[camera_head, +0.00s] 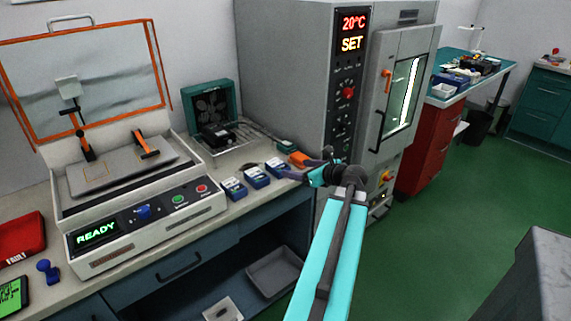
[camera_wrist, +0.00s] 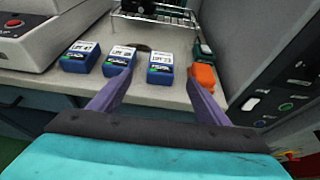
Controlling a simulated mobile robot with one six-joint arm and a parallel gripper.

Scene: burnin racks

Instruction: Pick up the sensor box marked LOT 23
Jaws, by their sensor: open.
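Three blue boxes with white labels stand in a row on the bench: a left one (camera_head: 233,189), a middle one (camera_head: 256,177) and a right one (camera_head: 278,168). They also show in the wrist view, left (camera_wrist: 80,57), middle (camera_wrist: 119,60) and right (camera_wrist: 160,68). The label print is too small and blurred to tell surely which is LOT 23. My gripper (camera_wrist: 158,82) is open and empty. Its purple fingers reach toward the bench's front edge, with the right box ahead between them. The left finger overlaps the middle box in the picture; contact cannot be told.
An orange block (camera_wrist: 203,76) lies close right of the right box, near my right finger. A wire rack (camera_head: 230,137) is behind. The grey oven cabinet (camera_head: 285,75) borders the right side; a test machine with a READY display (camera_head: 95,233) stands left.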

